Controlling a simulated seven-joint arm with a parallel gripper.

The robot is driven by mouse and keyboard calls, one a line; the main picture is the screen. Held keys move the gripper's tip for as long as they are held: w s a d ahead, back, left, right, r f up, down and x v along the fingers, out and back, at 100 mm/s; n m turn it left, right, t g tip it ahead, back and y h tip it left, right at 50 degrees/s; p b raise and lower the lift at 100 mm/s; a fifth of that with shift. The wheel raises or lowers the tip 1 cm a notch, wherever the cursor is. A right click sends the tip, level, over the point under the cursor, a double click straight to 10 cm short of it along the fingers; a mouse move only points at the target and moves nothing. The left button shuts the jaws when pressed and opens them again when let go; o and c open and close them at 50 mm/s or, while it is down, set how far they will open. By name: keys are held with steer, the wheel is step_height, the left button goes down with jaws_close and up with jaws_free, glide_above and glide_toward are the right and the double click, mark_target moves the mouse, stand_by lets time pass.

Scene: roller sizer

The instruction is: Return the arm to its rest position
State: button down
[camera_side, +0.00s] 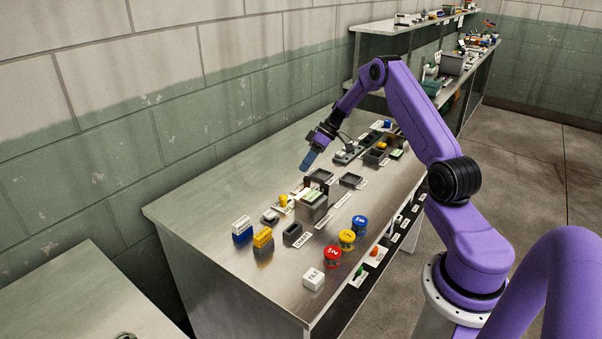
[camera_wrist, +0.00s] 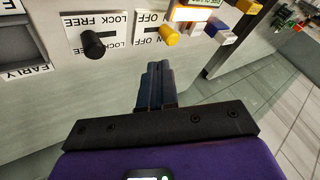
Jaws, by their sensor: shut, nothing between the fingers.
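My gripper (camera_side: 307,163) hangs over the metal bench (camera_side: 215,195) in the side view, its blue fingers pointing down and apart from the bench things. In the wrist view, my gripper (camera_wrist: 158,68) has its blue fingers together with nothing between them. My purple arm reaches in from the right with its elbow raised. In the wrist view, a grey device front carries a black knob (camera_wrist: 93,45) between LOCK and FREE labels and a yellow knob (camera_wrist: 169,35) by ON and OFF labels. I cannot tell the exact gap between fingertips and device.
A grey device (camera_side: 313,207) stands mid-bench. Red (camera_side: 332,256), yellow (camera_side: 347,240) and blue (camera_side: 360,225) numbered cylinders and a white TILE block (camera_side: 313,279) line the near edge. Dark trays (camera_side: 351,181) lie behind.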

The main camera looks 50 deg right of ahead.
steer(key=shift+d+r, duration=0.15)
steer(key=s+a+r+n+g+h, duration=0.1)
steer(key=s+a+r+g, duration=0.2)
steer(key=a, duration=0.6)
steer(key=s+a+r+n+h, duration=0.15)
steer(key=s+a+r, duration=0.3)
steer(key=a, duration=0.45)
steer(key=s+a+r+n+g+h, duration=0.1)
steer(key=s+a+r+g, duration=0.2)
steer(key=a, duration=0.6)
steer(key=s+a+r+n+t+h, duration=0.1)
steer(key=s+a+r, duration=0.15)
steer(key=s, duration=0.45)
steer(key=s+a+r+n+h, duration=0.1)
steer(key=s+a, duration=0.2)
steer(key=s, duration=0.3)
steer(key=s+d+n+t+h, duration=0.1)
steer(key=s+d+n+t, duration=0.1)
steer(key=s, duration=1.1)
steer(key=shift+s+d+n, duration=0.15)
steer(key=shift+d+n, duration=0.2)
steer(key=shift+d, duration=0.05)
